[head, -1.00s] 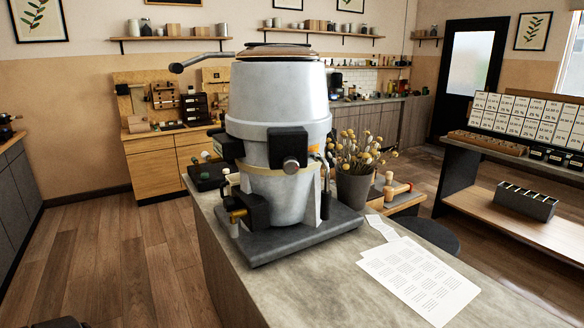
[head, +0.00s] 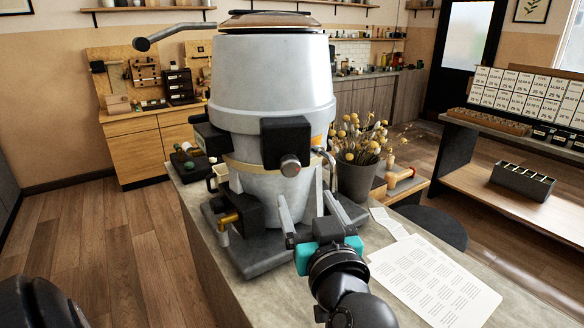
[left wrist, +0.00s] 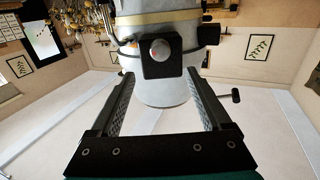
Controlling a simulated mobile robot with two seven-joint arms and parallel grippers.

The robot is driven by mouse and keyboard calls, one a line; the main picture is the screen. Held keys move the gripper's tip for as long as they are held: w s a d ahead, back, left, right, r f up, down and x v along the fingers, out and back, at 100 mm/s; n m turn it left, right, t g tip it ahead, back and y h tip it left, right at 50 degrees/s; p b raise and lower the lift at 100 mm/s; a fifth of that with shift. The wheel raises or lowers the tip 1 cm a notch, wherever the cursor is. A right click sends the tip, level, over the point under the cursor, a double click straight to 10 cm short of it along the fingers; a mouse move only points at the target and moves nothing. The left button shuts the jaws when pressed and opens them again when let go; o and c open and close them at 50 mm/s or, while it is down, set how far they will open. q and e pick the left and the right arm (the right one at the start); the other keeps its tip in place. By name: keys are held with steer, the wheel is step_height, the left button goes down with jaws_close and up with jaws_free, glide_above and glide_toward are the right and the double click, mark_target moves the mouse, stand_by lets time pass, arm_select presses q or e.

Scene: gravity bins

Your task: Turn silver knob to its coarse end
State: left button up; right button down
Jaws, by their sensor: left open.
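The silver knob (head: 290,166) is a small round knob on a black box (head: 284,140) on the front of the large grey machine (head: 272,90). In the left wrist view the knob (left wrist: 160,49) faces me and has a small reddish mark. My left gripper (head: 307,205) is open and empty, below and in front of the knob in the head view. In the left wrist view its fingers (left wrist: 158,78) are spread wide, with the knob centred beyond the tips, not touching. My right gripper is not in view.
A brass-coloured fitting (head: 230,218) sticks out at the machine's lower left. A dark pot of dried flowers (head: 356,180) stands close on the right. Printed sheets (head: 435,280) lie on the counter. A long lever (head: 170,33) extends left from the machine's top.

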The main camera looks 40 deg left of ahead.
mark_target(291, 171)
arm_select(q)
steer(key=p+x, duration=0.1)
steer(key=x, duration=1)
steer(key=shift+w+a+p, duration=0.15)
steer(key=shift+a+p, duration=0.05)
steer(key=shift+p, duration=0.15)
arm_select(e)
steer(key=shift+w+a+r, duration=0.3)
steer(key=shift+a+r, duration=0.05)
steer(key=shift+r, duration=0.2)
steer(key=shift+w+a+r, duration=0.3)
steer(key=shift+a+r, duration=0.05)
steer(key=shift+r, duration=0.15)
arm_select(q)
steer(key=shift+c, duration=0.3)
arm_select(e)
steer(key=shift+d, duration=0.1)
arm_select(q)
steer(key=shift+c, duration=1.4)
steer(key=shift+f, duration=0.1)
jaws_close()
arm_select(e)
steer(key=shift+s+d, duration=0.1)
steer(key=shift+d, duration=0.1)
